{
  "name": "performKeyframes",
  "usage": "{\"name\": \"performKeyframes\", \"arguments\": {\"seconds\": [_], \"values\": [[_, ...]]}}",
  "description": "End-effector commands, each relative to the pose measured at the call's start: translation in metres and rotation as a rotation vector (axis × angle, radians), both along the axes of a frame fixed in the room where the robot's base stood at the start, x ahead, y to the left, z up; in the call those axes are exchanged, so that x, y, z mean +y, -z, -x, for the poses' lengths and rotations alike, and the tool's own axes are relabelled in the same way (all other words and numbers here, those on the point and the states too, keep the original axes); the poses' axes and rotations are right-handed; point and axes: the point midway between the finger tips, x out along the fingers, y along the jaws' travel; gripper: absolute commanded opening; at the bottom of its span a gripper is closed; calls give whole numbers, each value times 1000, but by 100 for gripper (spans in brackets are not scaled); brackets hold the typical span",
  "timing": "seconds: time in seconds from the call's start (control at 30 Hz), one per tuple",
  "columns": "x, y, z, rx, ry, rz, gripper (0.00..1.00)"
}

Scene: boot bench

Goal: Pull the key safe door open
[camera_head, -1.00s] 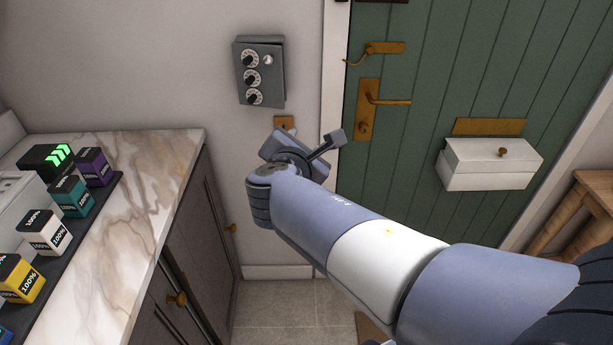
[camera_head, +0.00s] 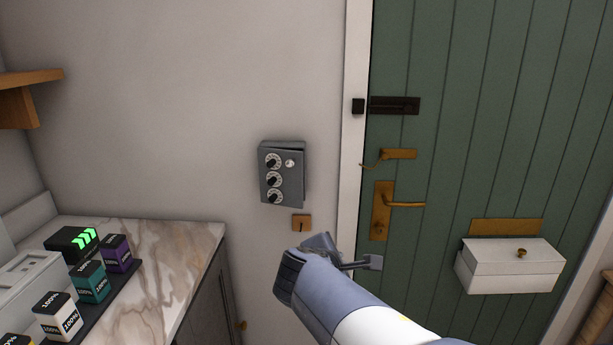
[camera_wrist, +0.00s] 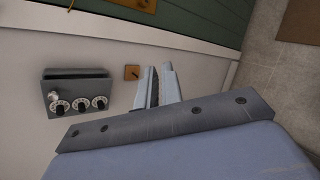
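The key safe (camera_head: 280,178) is a grey box on the wall left of the green door, with three dials and a round silver knob on its front. A dark gap along its right edge makes its door look slightly ajar. It also shows at the left of the wrist view (camera_wrist: 78,101), turned sideways. My gripper (camera_head: 318,241) is below and right of the safe, apart from it. In the wrist view, my gripper's two fingers (camera_wrist: 157,76) stand a little apart with nothing seen between them. The safe's inside is hidden.
A small brass plate (camera_head: 301,223) is on the wall just below the safe. The green door (camera_head: 440,140) has brass handles and a white box (camera_head: 510,268). A marble counter (camera_head: 165,265) with labelled cubes stands at the left. The wall above the safe is clear.

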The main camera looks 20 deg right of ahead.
Motion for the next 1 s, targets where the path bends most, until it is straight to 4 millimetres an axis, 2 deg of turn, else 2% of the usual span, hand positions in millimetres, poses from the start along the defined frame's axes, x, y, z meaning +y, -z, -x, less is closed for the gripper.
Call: {"name": "performKeyframes", "arguments": {"seconds": [0.1,0.27,0.6,0.77,1.0], "values": [[-10,13,1,14,143,-160,0],[-15,33,3,24,330,-379,0],[-4,64,-5,38,708,-850,0],[7,69,-18,39,874,-1080,0],[20,64,-47,34,1097,-1437,0]]}}
